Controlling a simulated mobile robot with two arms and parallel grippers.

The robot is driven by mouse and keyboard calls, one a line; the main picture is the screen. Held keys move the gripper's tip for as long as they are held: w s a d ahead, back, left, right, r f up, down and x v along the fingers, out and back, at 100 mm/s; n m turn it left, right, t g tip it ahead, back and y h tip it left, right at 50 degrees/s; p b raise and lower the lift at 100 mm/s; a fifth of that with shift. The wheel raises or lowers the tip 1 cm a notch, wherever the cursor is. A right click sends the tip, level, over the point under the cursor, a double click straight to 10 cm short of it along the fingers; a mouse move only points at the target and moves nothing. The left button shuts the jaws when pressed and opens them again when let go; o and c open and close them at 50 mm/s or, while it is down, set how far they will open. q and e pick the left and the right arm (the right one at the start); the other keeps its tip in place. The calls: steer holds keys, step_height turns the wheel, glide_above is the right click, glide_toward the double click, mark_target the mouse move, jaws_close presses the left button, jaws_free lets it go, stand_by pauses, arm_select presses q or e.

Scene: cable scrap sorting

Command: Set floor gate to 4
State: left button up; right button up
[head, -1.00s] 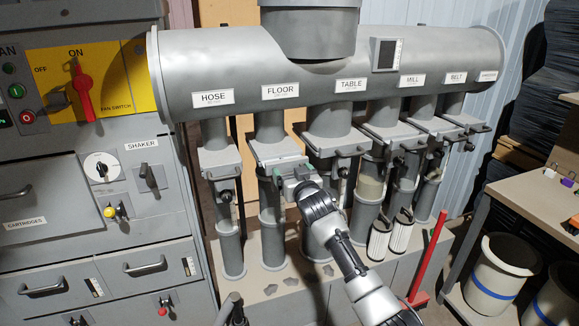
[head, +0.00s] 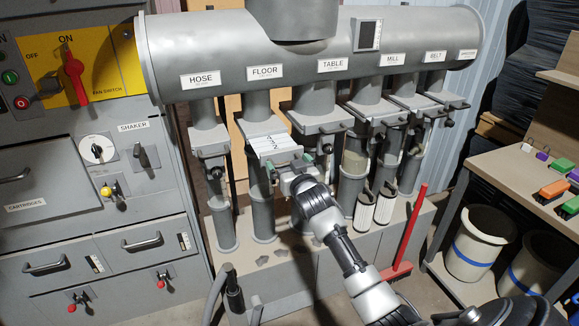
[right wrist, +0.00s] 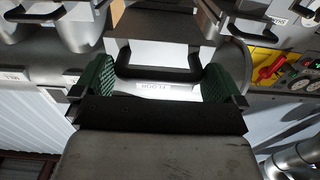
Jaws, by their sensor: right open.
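The floor gate is a pale slide plate (head: 272,143) under the FLOOR label (head: 265,72). It sticks out of its housing towards me and shows printed digits; a 2 and a 3 seem readable, the top one is unclear. My right gripper (head: 289,166) is open at the plate's front edge, its green fingers either side of the gate's handle. In the right wrist view, the dark bar handle (right wrist: 158,72) lies between the open green-padded fingers (right wrist: 157,88), with the FLOOR label (right wrist: 153,86) behind. Contact with the handle cannot be told. My left gripper is not in view.
Other gates flank it, under HOSE (head: 201,79) on the left and TABLE (head: 332,65) on the right. Two pleated filters (head: 374,208) and a red upright tool (head: 410,230) stand to the right. A bench (head: 500,170) with coloured items is at the far right.

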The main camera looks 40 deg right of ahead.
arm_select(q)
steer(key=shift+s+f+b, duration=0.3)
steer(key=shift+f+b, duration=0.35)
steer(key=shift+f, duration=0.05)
arm_select(e)
steer(key=v, duration=1)
steer(key=shift+s, duration=0.35)
steer(key=shift+a, duration=0.15)
